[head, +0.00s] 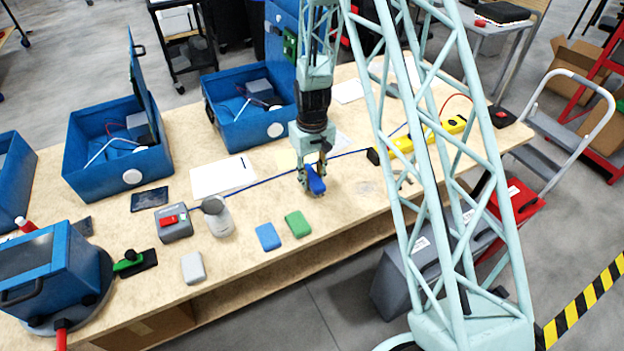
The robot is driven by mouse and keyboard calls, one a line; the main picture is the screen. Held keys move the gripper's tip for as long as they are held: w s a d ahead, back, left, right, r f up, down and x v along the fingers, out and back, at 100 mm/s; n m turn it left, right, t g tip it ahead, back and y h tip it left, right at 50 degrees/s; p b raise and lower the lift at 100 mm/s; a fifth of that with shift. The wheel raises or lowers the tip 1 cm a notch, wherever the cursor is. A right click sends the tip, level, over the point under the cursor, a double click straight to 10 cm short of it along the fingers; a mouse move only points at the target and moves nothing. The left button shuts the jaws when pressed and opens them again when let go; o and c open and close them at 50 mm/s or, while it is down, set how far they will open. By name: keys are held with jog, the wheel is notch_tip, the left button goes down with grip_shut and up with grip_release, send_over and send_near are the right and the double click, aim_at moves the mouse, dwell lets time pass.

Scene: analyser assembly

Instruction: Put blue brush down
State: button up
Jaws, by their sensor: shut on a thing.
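My gripper (312,187) points down over the middle of the wooden table. It is shut on the blue brush (317,181), a small blue piece that shows between and below the fingers. The fingers partly hide it, and I cannot tell whether it touches the table or hangs just above. The wooden table (345,215) is bare just around and in front of the gripper.
A green block (297,223), a blue block (267,236) and a grey block (193,267) lie near the front edge. A metal cup (217,217) and a grey box (174,223) stand left. Open blue cases (100,180) stand behind. My lattice column blocks the right.

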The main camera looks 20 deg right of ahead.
aim_at(312, 175)
jog(key=o, duration=1)
jog(key=shift+c, duration=0.2)
jog(key=shift+r, duration=0.15)
notch_tip(312, 175, up, 10)
jog(key=shift+r+p, duration=0.15)
jog(key=shift+p, duration=0.45)
jog(key=shift+r, duration=0.8)
jog(key=shift+r, duration=0.1)
